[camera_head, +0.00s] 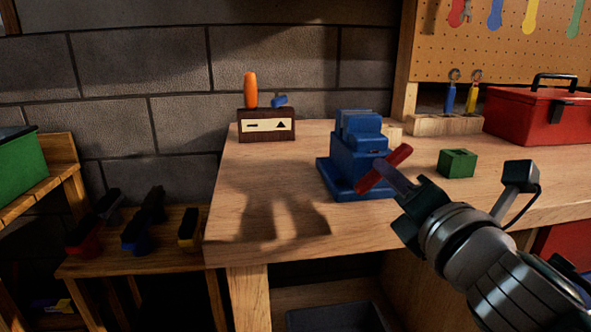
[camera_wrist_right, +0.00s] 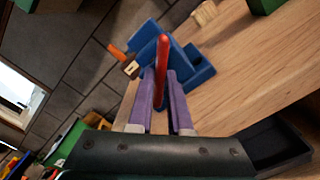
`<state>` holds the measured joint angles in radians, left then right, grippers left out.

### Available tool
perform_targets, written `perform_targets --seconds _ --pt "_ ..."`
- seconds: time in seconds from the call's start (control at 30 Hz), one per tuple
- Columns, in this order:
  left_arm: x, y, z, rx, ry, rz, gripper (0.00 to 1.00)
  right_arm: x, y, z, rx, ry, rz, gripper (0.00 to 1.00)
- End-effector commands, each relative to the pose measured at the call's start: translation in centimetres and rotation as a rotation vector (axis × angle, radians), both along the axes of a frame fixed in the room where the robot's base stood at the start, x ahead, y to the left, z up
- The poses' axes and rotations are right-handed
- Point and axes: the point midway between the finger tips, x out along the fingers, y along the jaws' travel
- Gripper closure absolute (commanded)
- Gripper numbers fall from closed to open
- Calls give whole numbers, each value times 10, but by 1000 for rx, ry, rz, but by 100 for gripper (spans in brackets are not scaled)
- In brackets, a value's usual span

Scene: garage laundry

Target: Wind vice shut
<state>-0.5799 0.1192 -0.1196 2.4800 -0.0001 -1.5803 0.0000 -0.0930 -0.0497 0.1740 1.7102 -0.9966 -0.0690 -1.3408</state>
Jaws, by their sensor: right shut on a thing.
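The blue vice (camera_head: 356,158) stands on the wooden workbench near its front edge. Its red handle bar (camera_head: 397,158) sits tilted at the vice's front, rising to the right in the head view. My right gripper (camera_head: 385,172) is at the handle, shut on it from the front right. In the right wrist view the red handle (camera_wrist_right: 162,68) shows between the purple fingers of my right gripper (camera_wrist_right: 163,85), with the blue vice (camera_wrist_right: 190,65) behind it. The gap between the vice jaws is hard to make out. My left gripper is not in view.
On the workbench (camera_head: 290,210), a green block (camera_head: 457,163) lies right of the vice. A dark block (camera_head: 266,125) with an orange handle stands at the back left.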

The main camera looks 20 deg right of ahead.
Motion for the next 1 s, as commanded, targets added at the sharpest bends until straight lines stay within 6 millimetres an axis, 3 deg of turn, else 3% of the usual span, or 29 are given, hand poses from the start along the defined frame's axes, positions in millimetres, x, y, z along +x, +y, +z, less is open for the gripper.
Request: perform_targets --seconds 0.57,1.0 --pt "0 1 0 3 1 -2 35 0 0 0 34 -8 0 100" --pt "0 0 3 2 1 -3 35 0 0 0 336 -81 0 100"
